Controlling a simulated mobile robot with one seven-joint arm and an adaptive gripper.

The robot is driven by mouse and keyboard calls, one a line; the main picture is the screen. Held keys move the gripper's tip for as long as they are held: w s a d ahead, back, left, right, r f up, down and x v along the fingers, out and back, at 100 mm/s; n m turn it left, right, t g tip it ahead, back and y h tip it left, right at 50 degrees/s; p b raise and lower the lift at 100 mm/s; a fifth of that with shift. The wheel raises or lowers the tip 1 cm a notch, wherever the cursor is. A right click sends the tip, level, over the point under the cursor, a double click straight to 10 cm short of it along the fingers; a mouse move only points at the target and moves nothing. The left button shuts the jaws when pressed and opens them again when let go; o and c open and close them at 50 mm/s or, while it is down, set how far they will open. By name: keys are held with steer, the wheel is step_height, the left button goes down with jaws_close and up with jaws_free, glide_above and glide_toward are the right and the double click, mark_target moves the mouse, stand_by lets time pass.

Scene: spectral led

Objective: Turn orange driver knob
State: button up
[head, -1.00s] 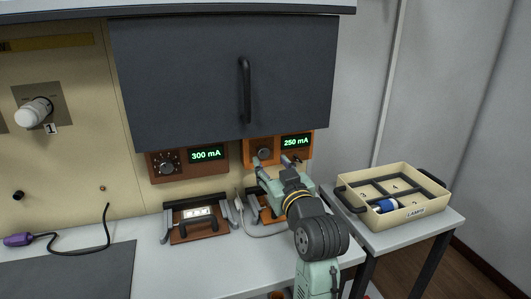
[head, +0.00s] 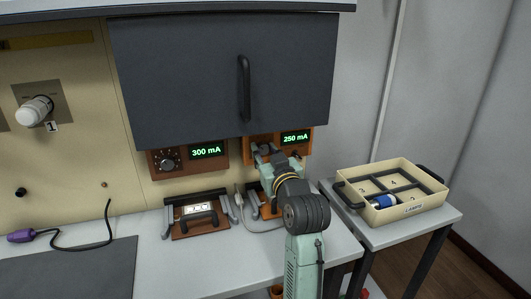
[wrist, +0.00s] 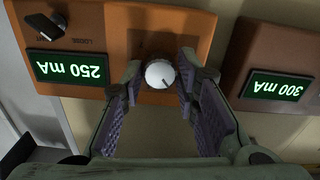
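The orange driver (head: 307,147) is mounted below the dark cabinet and its green display (head: 296,138) reads 250 mA. In the wrist view the orange driver (wrist: 197,27) appears upside down, with its pale round knob (wrist: 160,74) bearing a dark pointer mark. My gripper (wrist: 160,66) is open, with one fingertip on each side of the knob. A small gap seems to show on both sides; contact cannot be made out. In the head view my gripper (head: 266,160) is in front of the driver and largely hides the knob.
A brown driver (head: 188,163) reading 300 mA is to the left. A black lever labelled LOOSE (wrist: 46,25) is on the orange driver. Below are two fixtures, the left with a black handle (head: 200,219). A lamp tray (head: 412,209) stands on the right side table.

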jaws_close()
steer(key=shift+r+m+p, duration=0.15)
steer(key=shift+m+p, duration=0.65)
steer(key=shift+m, duration=0.2)
steer(key=shift+m+p, duration=0.3)
steer(key=shift+m, duration=0.6)
steer(key=o, duration=0.5)
jaws_free()
steer(key=v, duration=1.2)
